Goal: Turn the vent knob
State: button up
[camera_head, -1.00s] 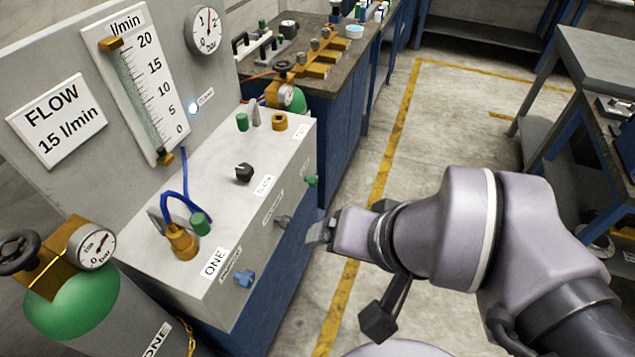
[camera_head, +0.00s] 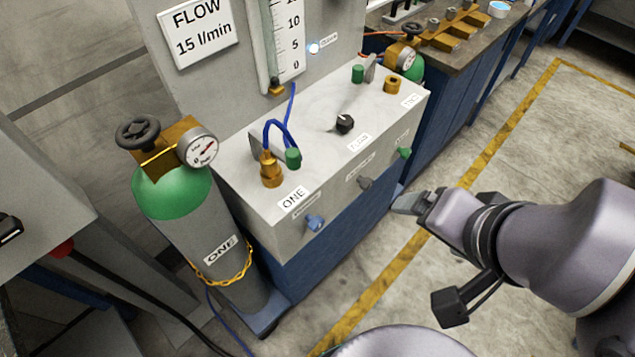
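A grey-white panel box (camera_head: 238,176) carries several knobs. On its front face are a blue knob (camera_head: 315,222) at left, a grey knob (camera_head: 365,183) in the middle and a green knob (camera_head: 403,152) at right. Their small labels are too blurred to read, so I cannot tell which is the vent knob. A black knob (camera_head: 344,123) with a white mark sits on the top face. My gripper (camera_head: 405,203) is in front of the box, right of and slightly below the grey knob, apparently not touching it. Its finger opening cannot be made out.
A green-topped gas cylinder (camera_head: 205,225) labelled ONE, with valve and gauge, stands chained left of the box. A blue hose (camera_head: 277,123) and brass fitting (camera_head: 271,170) are on top. A bench (camera_head: 440,90) stands behind. The floor right of the box is open.

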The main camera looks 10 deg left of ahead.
aim_at(406, 153)
jog(key=i+z, duration=0.45)
jog(key=i+j+z, duration=0.15)
jog(key=i+z, duration=0.3)
